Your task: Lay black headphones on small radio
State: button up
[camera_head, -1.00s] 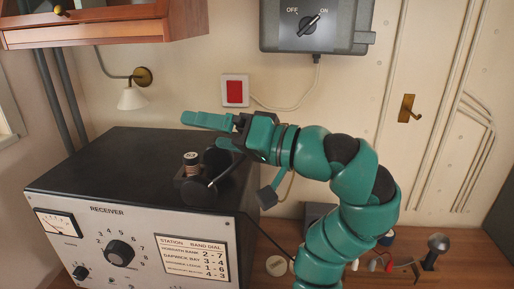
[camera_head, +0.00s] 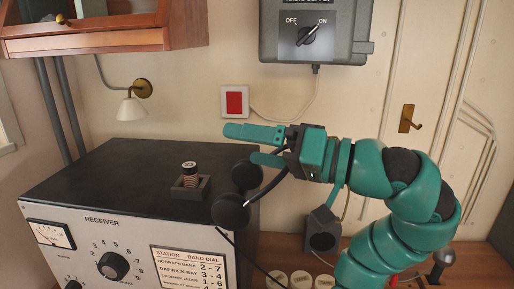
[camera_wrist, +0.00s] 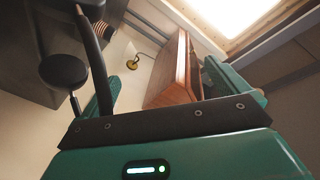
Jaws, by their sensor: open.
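The black headphones (camera_head: 231,211) are at the right edge of the receiver's top, their two round cups facing left. Their band runs up to my gripper (camera_head: 254,146), and a cable trails down to the right. My gripper points left with its fingers apart. In the wrist view, one cup of the headphones (camera_wrist: 63,72) and the band show beside the left finger. I cannot tell whether the band touches a finger or whether the cups rest on the receiver. I cannot make out a separate small radio; my arm hides part of the desk.
A wall lamp (camera_head: 131,108), red switch (camera_head: 235,102) and grey switch box (camera_head: 313,35) are behind.

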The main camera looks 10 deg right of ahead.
grip_shut()
dwell(0.4)
